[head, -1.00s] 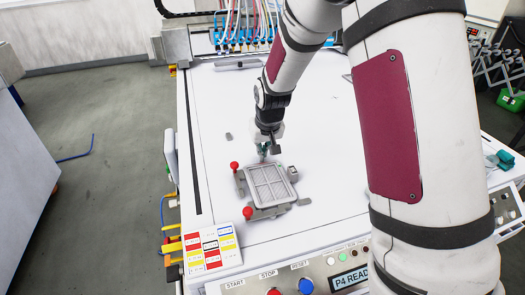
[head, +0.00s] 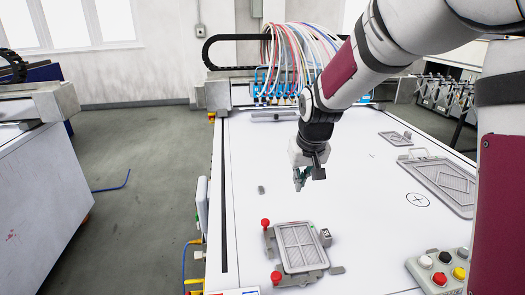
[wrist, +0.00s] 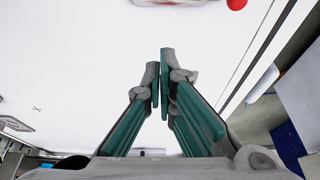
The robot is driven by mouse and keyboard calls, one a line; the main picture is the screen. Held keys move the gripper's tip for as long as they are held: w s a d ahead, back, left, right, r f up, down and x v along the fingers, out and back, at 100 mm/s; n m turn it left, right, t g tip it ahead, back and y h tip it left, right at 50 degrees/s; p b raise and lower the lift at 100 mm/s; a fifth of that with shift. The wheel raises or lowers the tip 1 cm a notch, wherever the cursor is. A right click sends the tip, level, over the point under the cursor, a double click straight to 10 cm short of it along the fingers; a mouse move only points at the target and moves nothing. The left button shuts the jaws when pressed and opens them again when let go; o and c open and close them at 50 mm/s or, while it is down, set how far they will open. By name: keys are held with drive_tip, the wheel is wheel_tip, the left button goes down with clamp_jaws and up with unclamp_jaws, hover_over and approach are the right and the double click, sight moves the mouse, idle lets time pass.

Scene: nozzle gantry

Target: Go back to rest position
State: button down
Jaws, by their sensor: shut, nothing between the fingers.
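My gripper (head: 301,180) hangs from my arm above the white table, behind the grey framed fixture in the head view. In the wrist view its green-sided fingers (wrist: 159,85) are together, with nothing between them. The wrist view shows white table surface beyond the fingertips.
A grey fixture (head: 300,248) with red knobs (head: 265,223) sits on the white table (head: 350,180). Larger grey trays (head: 440,182) lie at the right, near a button box (head: 440,270). A gantry with coloured hoses (head: 296,50) spans the back. The table's middle is clear.

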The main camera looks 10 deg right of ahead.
drive_tip(key=s+r+p, duration=0.3)
drive_tip(key=s+r, duration=0.9)
drive_tip(key=s, duration=0.5)
drive_tip(key=s+d+r+p, duration=0.1)
drive_tip(key=s, duration=1.6)
drive_tip(key=shift+r+p, duration=0.4)
